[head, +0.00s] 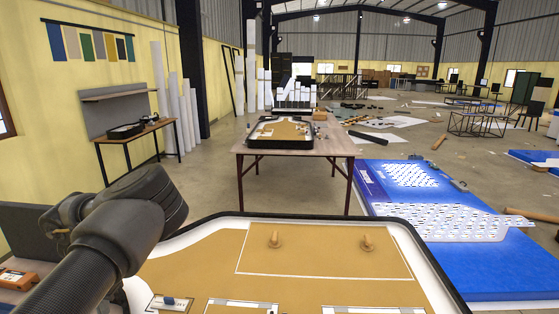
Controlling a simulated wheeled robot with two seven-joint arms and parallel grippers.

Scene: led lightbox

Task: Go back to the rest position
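A large lightbox tray (431,258) with a black rim, white inner edge and tan floor fills the bottom of the head view. Two small tan pegs stand on its floor, a left peg (274,240) and a right peg (367,243), inside a thin white outline. A small blue piece (169,301) sits on a pale strip at the tray's near left. My dark left arm comes in from the lower left and bends at a thick joint over the tray's left edge. Neither gripper shows in this view.
A wooden table (327,148) ahead carries a similar tray (279,144). A blue platform (420,270) with white perforated sheets lies at the right. A wall desk (133,132) stands at the left. Concrete floor shows between the near tray and the wooden table.

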